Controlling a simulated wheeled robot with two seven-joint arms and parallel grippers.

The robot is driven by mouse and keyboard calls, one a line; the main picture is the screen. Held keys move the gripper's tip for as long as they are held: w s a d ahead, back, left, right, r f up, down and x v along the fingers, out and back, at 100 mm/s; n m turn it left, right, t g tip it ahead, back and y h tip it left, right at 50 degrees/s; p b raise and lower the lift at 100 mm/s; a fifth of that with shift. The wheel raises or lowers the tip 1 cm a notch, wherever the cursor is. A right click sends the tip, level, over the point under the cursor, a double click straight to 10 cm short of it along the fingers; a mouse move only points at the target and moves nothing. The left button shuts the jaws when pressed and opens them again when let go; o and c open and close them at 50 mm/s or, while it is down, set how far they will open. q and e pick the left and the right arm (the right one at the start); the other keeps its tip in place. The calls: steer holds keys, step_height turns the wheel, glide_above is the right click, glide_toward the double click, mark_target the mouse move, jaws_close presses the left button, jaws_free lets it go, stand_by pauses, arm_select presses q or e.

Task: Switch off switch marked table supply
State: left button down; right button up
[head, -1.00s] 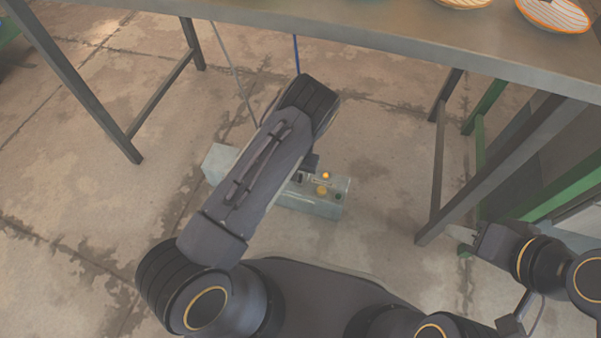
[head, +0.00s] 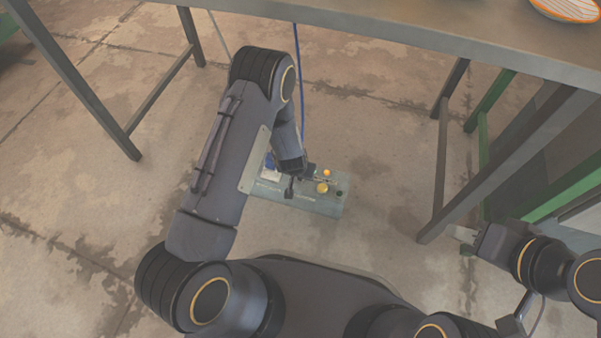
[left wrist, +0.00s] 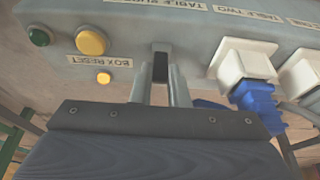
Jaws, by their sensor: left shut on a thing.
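A grey-green supply box (head: 325,207) lies on the floor, partly hidden by my left arm. A label reading TABLE SUPP…, cut by the frame edge (left wrist: 165,4), sits by a small black switch (left wrist: 160,68). My left gripper (left wrist: 160,85) is shut on this switch, one finger on each side; the gripper also shows over the box in the head view (head: 303,172). The switch's position is hard to tell. My right gripper (head: 462,236) is away at the right; its finger opening is unclear.
A blue plug (left wrist: 258,100) sits in a white socket. A metal table (head: 400,45) overhangs beyond; its legs stand either side.

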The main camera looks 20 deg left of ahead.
arm_select(q)
steer(key=shift+s+f+t+b, duration=0.35)
steer(key=shift+s+t+b, duration=0.25)
steer(key=shift+t+b, duration=0.3)
steer(key=shift+s+t, duration=0.15)
steer(key=shift+t, duration=0.25)
steer(key=shift+s+t, duration=0.45)
steer(key=shift+t, duration=0.55)
steer(key=shift+s+f+t, duration=0.1)
steer(key=shift+s+t, duration=0.1)
steer(key=shift+t, duration=0.5)
steer(key=c, duration=1.4)
jaws_free()
